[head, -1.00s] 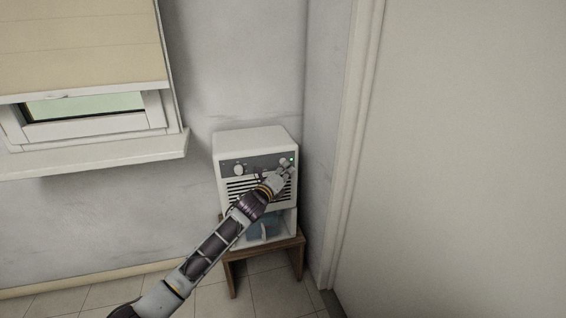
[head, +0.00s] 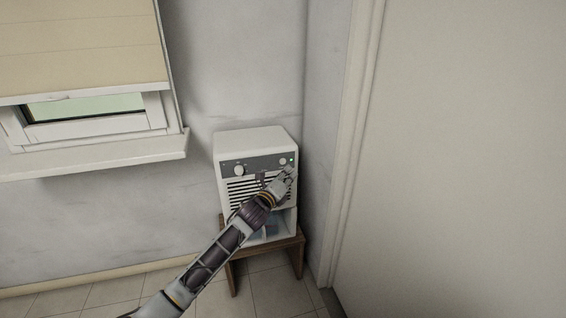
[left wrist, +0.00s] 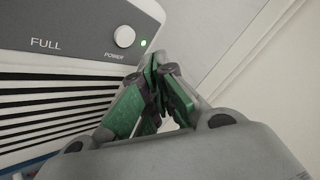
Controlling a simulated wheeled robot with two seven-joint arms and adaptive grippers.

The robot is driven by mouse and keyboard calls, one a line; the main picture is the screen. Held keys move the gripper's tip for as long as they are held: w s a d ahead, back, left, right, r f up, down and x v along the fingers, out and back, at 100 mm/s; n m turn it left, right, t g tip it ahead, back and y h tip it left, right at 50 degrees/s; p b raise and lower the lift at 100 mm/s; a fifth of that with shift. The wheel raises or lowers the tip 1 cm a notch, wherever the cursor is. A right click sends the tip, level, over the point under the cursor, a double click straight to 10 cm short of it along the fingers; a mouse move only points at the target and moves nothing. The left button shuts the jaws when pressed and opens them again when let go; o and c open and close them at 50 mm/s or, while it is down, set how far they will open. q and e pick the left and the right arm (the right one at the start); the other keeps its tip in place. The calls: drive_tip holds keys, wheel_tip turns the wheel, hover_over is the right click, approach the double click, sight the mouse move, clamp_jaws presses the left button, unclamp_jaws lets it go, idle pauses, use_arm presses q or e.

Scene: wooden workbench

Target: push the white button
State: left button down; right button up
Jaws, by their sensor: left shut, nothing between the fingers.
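The white button (left wrist: 124,36) is round and sits above the word POWER on the grey panel of a white machine (head: 254,141). A small green light (left wrist: 143,43) glows just right of it. In the head view the button (head: 283,161) shows just above my left gripper (head: 289,171). The left gripper also shows in the left wrist view (left wrist: 158,62); its fingers are together with nothing between them. Its tips lie below and right of the button in that view, apart from it in the picture. My right gripper is in neither view.
The machine stands on a small wooden stool (head: 298,243) in a corner. A larger knob (head: 239,170) is at the panel's left. A window sill (head: 95,155) is at left, and a pale door or panel (head: 460,150) is at right. Tiled floor lies below.

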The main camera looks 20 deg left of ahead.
use_arm(q)
drive_tip(key=shift+s+d+p, duration=0.2)
drive_tip(key=shift+s+d, duration=0.3)
drive_tip(key=shift+s, duration=0.2)
drive_tip(key=shift+s+d+p, duration=0.2)
drive_tip(key=shift+s+d, duration=0.25)
drive_tip(key=shift+s, duration=0.25)
drive_tip(key=shift+a, duration=0.1)
